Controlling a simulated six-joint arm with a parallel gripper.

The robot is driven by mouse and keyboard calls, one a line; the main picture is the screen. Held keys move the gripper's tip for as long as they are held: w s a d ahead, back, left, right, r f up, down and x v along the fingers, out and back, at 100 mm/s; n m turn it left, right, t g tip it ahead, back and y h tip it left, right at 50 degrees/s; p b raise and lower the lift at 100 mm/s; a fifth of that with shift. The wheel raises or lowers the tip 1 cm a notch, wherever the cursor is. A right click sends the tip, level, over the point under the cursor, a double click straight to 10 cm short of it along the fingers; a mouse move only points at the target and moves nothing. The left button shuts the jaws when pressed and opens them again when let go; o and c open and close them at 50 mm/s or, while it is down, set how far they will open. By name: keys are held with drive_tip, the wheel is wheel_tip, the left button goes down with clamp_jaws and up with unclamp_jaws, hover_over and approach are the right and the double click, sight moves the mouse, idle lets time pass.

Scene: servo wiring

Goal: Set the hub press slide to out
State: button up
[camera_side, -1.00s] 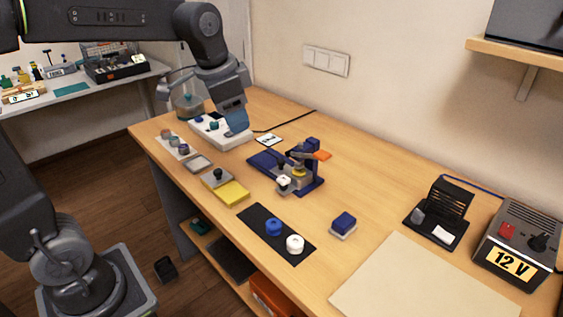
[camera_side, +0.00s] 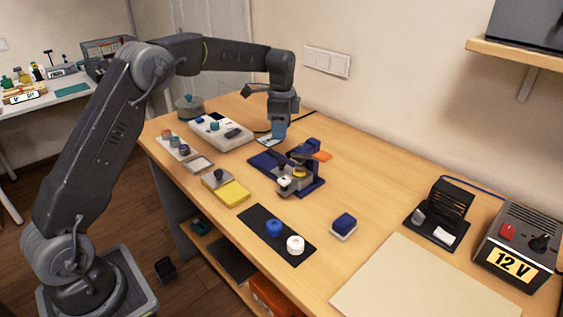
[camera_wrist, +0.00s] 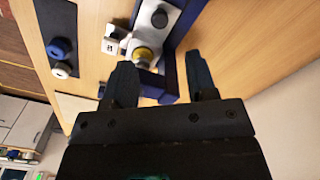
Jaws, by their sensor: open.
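The hub press (camera_side: 312,180) is a dark blue fixture with an upright post and an orange tab (camera_side: 322,156). A yellow round part (camera_side: 300,171) sits in it, and a white knob (camera_side: 284,181) shows at its front. In the wrist view the press frame (camera_wrist: 186,22) carries a pale plate with a dark knob (camera_wrist: 159,18), above the yellow part (camera_wrist: 143,54). The white block (camera_wrist: 115,38) lies beside it. My gripper (camera_side: 278,136) is open and empty, above the table behind the press; its fingers (camera_wrist: 160,64) straddle the press end in the wrist view, with no clear contact. I cannot tell the slide's setting.
A white box with knobs (camera_side: 222,131) stands left of the press. A black mat (camera_side: 262,240) with a blue and a white knob lies in front. A blue block (camera_side: 343,223), a black stand (camera_side: 445,205) and a 12 V supply (camera_side: 516,245) stand to the right.

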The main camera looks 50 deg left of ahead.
sight(282, 161)
wheel_tip(282, 161, down, 11)
drive_tip(key=shift+f, duration=0.2)
idle(0.3)
clamp_jaws()
idle(0.4)
